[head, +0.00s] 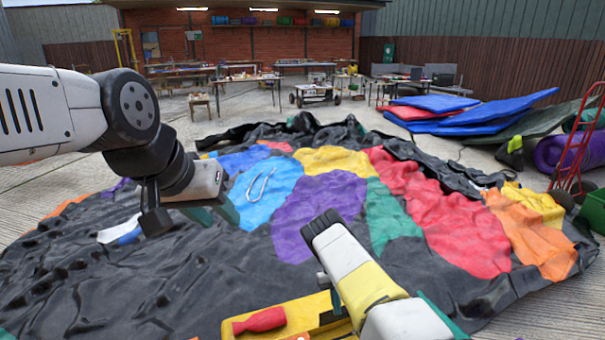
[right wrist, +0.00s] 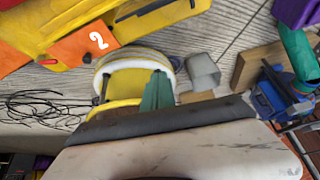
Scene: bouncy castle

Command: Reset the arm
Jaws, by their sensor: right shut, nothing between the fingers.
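My left arm reaches in from the left in the head view, and its gripper (head: 212,207) hangs over the deflated castle. Its green fingers are partly hidden by its pale body, so their gap is unclear. My right arm shows at the lower middle of the head view. In the right wrist view, the green fingertips of my right gripper (right wrist: 157,88) are shut with nothing between them. They appear in front of a round yellow and white object (right wrist: 128,68); I cannot tell whether they touch it.
The crumpled multicoloured castle (head: 320,215) covers the ground ahead. A yellow case (head: 240,328) with a red item (head: 260,320) lies at the front. Blue mats (head: 440,103) and a red hand truck (head: 578,150) stand at the right. Tables (head: 245,80) line the back.

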